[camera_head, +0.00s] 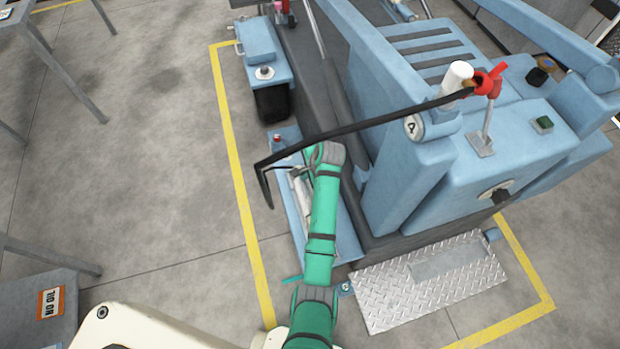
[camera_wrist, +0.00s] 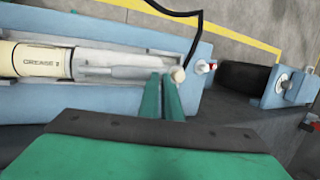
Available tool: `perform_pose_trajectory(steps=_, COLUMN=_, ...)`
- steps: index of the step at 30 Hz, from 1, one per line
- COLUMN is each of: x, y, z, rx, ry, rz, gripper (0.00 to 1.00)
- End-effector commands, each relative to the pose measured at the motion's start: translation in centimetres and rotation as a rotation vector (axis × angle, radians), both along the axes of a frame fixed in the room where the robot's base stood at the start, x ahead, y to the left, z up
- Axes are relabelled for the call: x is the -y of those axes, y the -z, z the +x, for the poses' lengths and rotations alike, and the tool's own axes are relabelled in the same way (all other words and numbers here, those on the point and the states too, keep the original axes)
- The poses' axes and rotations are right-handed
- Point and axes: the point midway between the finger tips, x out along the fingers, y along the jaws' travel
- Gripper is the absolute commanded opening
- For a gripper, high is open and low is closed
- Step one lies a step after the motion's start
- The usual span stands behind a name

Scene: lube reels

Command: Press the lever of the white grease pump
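The white grease pump (camera_wrist: 40,61) lies in a blue tray in the wrist view, with a cream body marked GREASE at the left and a grey-white barrel (camera_wrist: 112,64) to its right. A small cream ball knob (camera_wrist: 178,75), which looks like the lever's end, is at the barrel's right end. My gripper's green fingers (camera_wrist: 162,82) are close together, with their tips just left of the knob. I cannot tell if they touch it or if anything is between them. In the head view the pump (camera_head: 300,190) is partly hidden by my arm, and my gripper (camera_head: 303,172) is over it.
A black hose (camera_head: 370,124) arches from the red-and-white fitting (camera_head: 487,82) on the blue machine (camera_head: 440,170) down beside the pump. A blue bracket (camera_head: 262,60) stands behind. Open floor is left of the yellow line.

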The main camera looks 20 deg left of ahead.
Motion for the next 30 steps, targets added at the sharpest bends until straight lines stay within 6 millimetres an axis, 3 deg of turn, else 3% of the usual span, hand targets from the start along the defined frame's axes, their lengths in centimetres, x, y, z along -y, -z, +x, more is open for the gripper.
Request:
perform_pose_trajectory(steps=3, x=0.1, y=0.7, z=-0.3, rx=-0.007, ry=0.001, rz=-0.006, gripper=0.0)
perform_pose_trajectory(steps=14, x=0.3, y=0.2, z=-0.3, rx=-0.007, ry=0.003, rz=-0.007, gripper=0.0)
perform_pose_trajectory(steps=17, x=0.4, y=-1.1, z=-0.1, rx=-0.002, ry=0.003, rz=-0.004, gripper=0.0)
perform_pose_trajectory(steps=30, x=1.9, y=-10.2, z=0.9, rx=0.006, ry=0.003, rz=0.0, gripper=0.0)
